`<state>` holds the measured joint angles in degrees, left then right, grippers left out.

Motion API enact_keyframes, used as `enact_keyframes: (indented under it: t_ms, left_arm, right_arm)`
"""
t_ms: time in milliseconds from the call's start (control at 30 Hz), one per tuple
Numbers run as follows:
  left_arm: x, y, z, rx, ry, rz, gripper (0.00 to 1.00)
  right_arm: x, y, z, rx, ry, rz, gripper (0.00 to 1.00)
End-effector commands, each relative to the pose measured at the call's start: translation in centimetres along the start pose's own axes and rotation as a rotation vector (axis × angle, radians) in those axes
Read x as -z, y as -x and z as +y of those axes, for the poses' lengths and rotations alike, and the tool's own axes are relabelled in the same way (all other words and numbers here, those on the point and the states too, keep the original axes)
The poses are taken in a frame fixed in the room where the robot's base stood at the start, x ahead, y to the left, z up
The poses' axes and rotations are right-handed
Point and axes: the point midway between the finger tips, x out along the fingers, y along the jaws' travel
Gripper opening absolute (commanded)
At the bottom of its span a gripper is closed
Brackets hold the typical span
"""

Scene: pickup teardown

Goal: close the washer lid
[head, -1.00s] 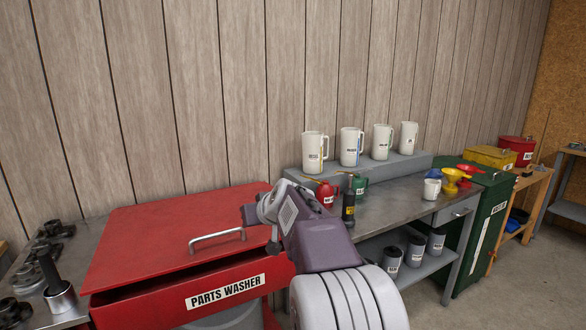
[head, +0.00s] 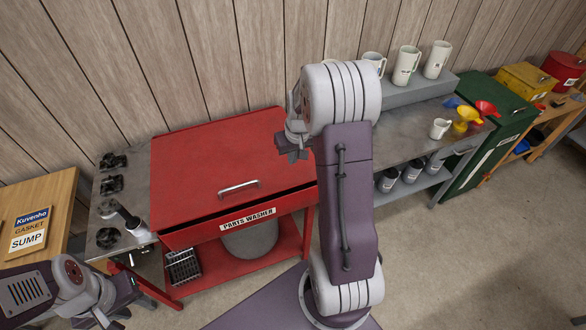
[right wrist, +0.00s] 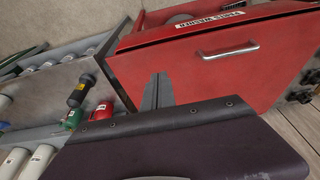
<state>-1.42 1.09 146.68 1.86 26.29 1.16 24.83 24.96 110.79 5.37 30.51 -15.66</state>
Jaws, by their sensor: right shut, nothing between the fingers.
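The red parts washer (head: 190,236) has its red lid (head: 200,160) lowered close to the body. A narrow dark gap shows under the lid's front edge, so it does not look fully flush. The lid's metal handle (head: 238,187) also shows in the right wrist view (right wrist: 228,51). My right gripper (head: 293,152) is by the lid's right side, partly hidden by its own wrist. In the right wrist view its fingers (right wrist: 157,92) are shut and empty, with the lid beyond them; contact cannot be told. My left gripper (head: 112,317) is low at the left, away from the lid; its fingers are unclear.
A metal bench (head: 112,215) with dark parts and a socket tool stands left of the washer. A grey workbench (head: 400,130) with jugs and cans stands to the right. A wooden table (head: 50,200) with a gasket box is at far left. Floor at right is clear.

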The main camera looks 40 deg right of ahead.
Motion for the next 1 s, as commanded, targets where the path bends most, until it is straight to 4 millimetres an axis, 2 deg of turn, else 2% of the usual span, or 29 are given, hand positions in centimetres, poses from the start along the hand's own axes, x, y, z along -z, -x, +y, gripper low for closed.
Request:
enact_keyframes:
  t_ms: [167, 500, 700, 833, 1000]
  left_arm:
    - [0.0, 0.5, 0.0, 0.0, 0.0, 0.0, 0.32]
    - [0.2, 2.2, 0.0, 0.0, 0.0, 0.0, 0.32]
    - [0.3, 2.5, 0.1, 0.0, 0.0, 0.0, 0.32]
    - [0.3, 2.4, 0.1, 0.0, 0.0, 0.0, 0.32]
    - [0.3, 2.4, 0.1, 0.0, 0.0, 0.0, 0.32]
  right_arm:
    - [-0.1, -2.0, 0.0, 0.002, -0.001, -0.004, 0.0]
    - [0.0, -9.4, 0.0, 0.002, -0.002, -0.003, 0.0]
    - [-0.9, -12.6, 0.0, 0.001, -0.002, 0.0, 0.0]
    - [-1.2, -13.5, 0.0, 0.0, -0.001, 0.002, 0.0]
    - [-1.3, -13.8, 0.0, 0.0, -0.001, 0.003, 0.0]
